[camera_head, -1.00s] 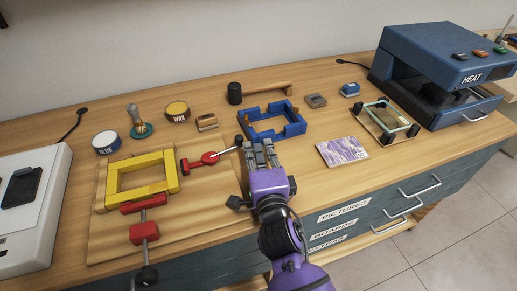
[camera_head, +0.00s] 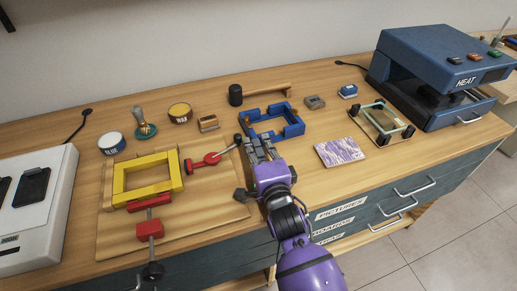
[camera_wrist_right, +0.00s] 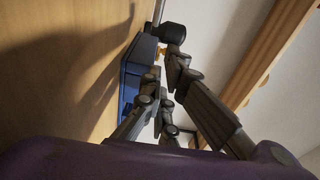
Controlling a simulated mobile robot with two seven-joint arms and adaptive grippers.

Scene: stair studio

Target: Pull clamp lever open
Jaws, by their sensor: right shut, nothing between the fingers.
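A red toggle clamp (camera_head: 207,160) sits on the wooden board to the right of a yellow frame (camera_head: 178,170). Its thin lever leans up to the right and ends in a black knob (camera_head: 238,138). A second red clamp (camera_head: 150,230) stands at the frame's front, its black-tipped lever reaching toward the table edge. My right gripper (camera_head: 259,145) is shut and empty, just right of the first clamp's knob. In the right wrist view a black knob (camera_wrist_right: 172,33) on a rod shows beyond the fingers (camera_wrist_right: 168,78); I cannot tell whether they touch. My left gripper is out of view.
A blue frame (camera_head: 291,128) lies just beyond my right gripper, with a mallet (camera_head: 236,95) behind it. A purple-white picture tile (camera_head: 340,152) lies to the right. A blue heat press (camera_head: 430,60) stands at the back right and a white device (camera_head: 62,205) at the left.

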